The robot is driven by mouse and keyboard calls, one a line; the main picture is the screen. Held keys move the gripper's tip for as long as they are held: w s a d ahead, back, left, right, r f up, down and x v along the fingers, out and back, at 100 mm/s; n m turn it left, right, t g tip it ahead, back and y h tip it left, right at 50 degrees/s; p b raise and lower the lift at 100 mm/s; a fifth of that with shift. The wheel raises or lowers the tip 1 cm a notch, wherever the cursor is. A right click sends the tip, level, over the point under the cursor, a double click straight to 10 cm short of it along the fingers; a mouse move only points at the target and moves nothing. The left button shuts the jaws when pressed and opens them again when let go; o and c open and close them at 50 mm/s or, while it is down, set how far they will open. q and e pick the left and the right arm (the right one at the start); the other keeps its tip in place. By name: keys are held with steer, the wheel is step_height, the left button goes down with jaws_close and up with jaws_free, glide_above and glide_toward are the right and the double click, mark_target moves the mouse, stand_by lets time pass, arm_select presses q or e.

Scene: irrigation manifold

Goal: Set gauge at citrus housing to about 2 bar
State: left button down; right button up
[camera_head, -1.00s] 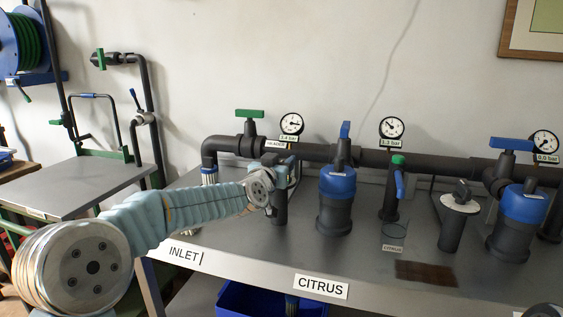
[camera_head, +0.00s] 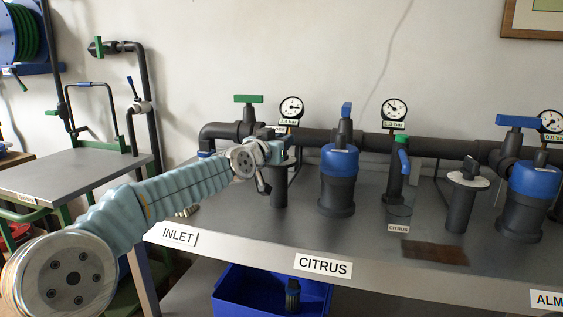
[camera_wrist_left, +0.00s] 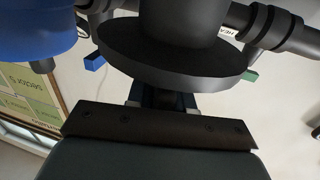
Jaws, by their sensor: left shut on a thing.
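The citrus gauge (camera_head: 394,110) is a round white dial on the pipe, with a tag reading about 1.3 bar. The citrus housing (camera_head: 338,182), dark with a blue cap, stands left of it. My left gripper (camera_head: 274,152) is at the top of a dark post (camera_head: 279,188) left of the housing. It is shut on the knob there, which it hides in the head view. In the left wrist view a wide dark disc (camera_wrist_left: 170,62) lies just beyond the gripper (camera_wrist_left: 160,98), and the fingers are mostly hidden. My right gripper is out of view.
A header gauge (camera_head: 291,107) and green-handled valve (camera_head: 248,105) stand behind my left gripper. A blue bin (camera_head: 250,290) is below the bench.

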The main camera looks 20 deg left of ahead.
arm_select(q)
steer(key=h+b, duration=0.1)
steer(key=b, duration=0.1)
steer(key=m+h+b, duration=0.1)
steer(key=b, duration=0.1)
steer(key=shift+f+m+g, duration=0.3)
steer(key=shift+f+g, duration=0.1)
steer(key=shift+r+h+b, duration=0.1)
steer(key=shift+h+b, duration=0.35)
steer(key=shift+h, duration=0.05)
steer(key=shift+d+r+m+g+h, duration=0.1)
steer(key=shift+r+m+g+h, duration=0.1)
steer(key=shift+m+g+h, duration=0.4)
steer(key=shift+s+d+r+m+g+h, duration=0.1)
steer(key=shift+m+g+h, duration=0.15)
steer(key=shift+m+h, duration=0.3)
steer(key=shift+s+r+m+g+h, duration=0.1)
steer(key=shift+m+g+h, duration=0.2)
steer(key=shift+h, duration=0.35)
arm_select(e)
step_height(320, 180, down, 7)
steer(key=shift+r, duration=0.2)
arm_select(q)
steer(key=c, duration=1.1)
jaws_free()
steer(key=shift+d, duration=0.1)
steer(key=shift+f, duration=0.1)
